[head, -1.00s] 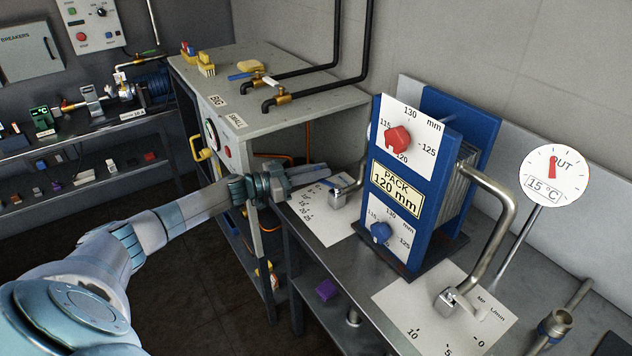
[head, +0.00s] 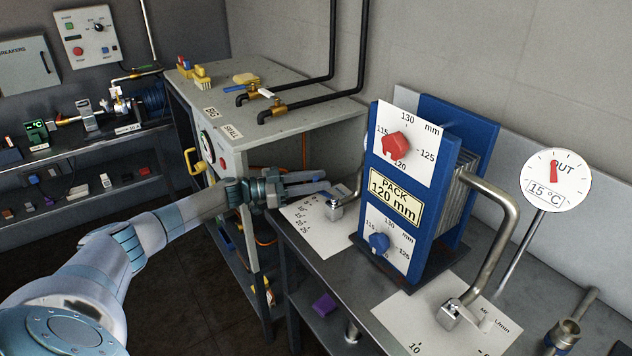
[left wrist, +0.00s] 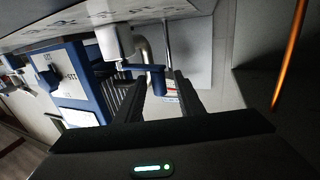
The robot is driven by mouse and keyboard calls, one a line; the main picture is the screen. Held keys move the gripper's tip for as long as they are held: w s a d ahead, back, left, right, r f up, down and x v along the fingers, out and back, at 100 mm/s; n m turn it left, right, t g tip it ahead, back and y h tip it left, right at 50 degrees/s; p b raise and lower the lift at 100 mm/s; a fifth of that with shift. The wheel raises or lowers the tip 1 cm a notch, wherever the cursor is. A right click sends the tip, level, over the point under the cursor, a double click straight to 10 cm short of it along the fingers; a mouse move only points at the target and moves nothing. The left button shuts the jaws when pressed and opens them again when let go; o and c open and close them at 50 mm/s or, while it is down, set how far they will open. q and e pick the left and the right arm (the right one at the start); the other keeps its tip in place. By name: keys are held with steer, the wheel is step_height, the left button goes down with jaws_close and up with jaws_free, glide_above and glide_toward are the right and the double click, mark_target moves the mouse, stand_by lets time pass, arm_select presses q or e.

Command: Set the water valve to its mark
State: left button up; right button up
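The water valve appears to be the metal block (head: 334,211) on the white scale card (head: 300,217) at the left end of the steel bench. My left gripper (head: 320,183) is just above and left of it, with its two fingers apart. In the left wrist view, a pale valve body (left wrist: 115,42) carries a blue lever (left wrist: 150,77). The lever's end lies in the gap between my open fingers (left wrist: 163,88); I cannot tell if they touch it. In the head view my fingers hide the lever, and the card's mark is not readable. My right gripper is not in view.
The blue plate pack (head: 410,190) with red and blue knobs stands right of the valve. A second valve (head: 450,314) on a card, a bent pipe (head: 507,215) and a 15 °C dial (head: 556,180) are farther right. A grey cabinet (head: 300,125) stands behind my arm.

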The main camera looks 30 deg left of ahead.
mark_target(317, 177)
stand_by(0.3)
